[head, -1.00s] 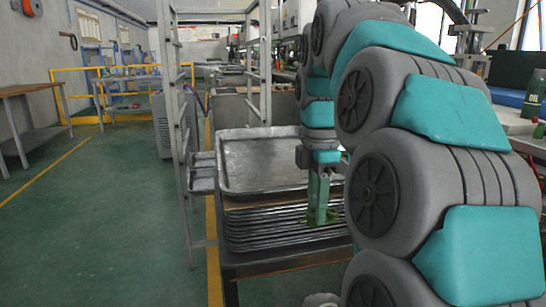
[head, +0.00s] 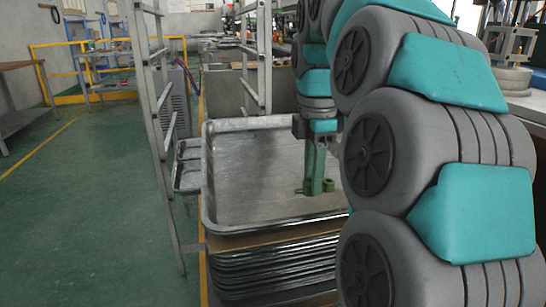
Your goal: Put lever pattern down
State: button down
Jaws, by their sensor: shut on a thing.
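My gripper (head: 316,138) hangs over the right part of the top metal tray, below my teal and grey arm, and is shut on the lever pattern. The lever pattern (head: 314,168) is green, with a long upright bar and a small round boss near its lower end. It hangs roughly upright, its lower end low over the tray's floor. I cannot tell whether it touches. The top tray (head: 235,185) is shallow, silver and rimmed, and its visible floor is bare. My arm hides its right edge.
Several stacked trays (head: 270,268) lie beneath a brown board (head: 262,241) under the top tray. A metal rack frame (head: 160,110) stands at the left, with small trays (head: 187,172) beside it. The green floor (head: 80,220) at left is open. A counter (head: 528,105) is at right.

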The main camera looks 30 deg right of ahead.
jog(key=p, duration=0.2)
send_over(259, 184)
jog(key=shift+f, duration=0.7)
notch_tip(259, 184, down, 2)
jog(key=shift+f+b, duration=0.1)
jog(key=shift+b, duration=0.6)
jog(key=shift+w+f, duration=0.1)
jog(key=shift+f, duration=0.6)
jog(key=shift+f, duration=0.15)
jog(key=c, duration=0.5)
grip_release()
